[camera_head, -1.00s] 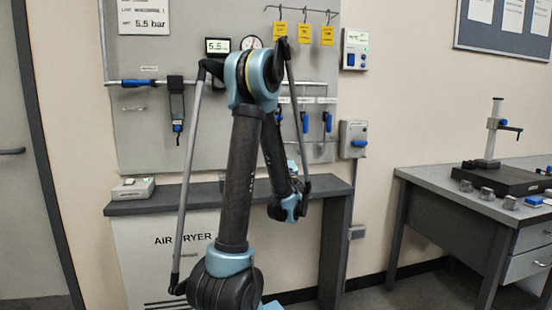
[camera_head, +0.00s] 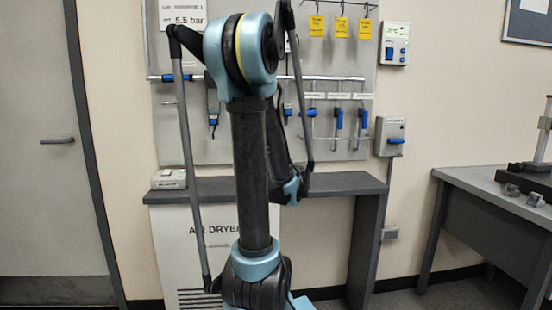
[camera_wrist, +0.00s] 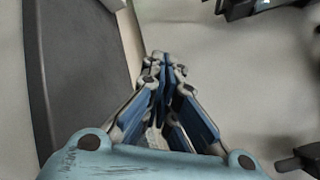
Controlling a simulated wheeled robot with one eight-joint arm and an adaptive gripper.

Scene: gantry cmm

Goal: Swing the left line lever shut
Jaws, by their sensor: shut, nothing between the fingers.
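Three line levers with blue handles sit under white labels on the grey wall panel (camera_head: 185,140). The left line lever (camera_head: 310,113) shows a short blue handle that looks turned sideways or outward; its exact angle is hard to tell. The middle lever (camera_head: 338,120) and right lever (camera_head: 363,119) hang straight down. My gripper (camera_wrist: 164,62) is shut and empty in the wrist view, its fingertips together. No lever handle can be made out between or at the fingers there. In the head view my arm hides the gripper.
A dark shelf (camera_head: 340,183) juts out below the panel, above the air dryer (camera_head: 208,232). Yellow tags (camera_head: 341,27) hang above the levers. A box with a blue handle (camera_head: 390,135) is to the right. A workbench (camera_head: 500,190) stands far right.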

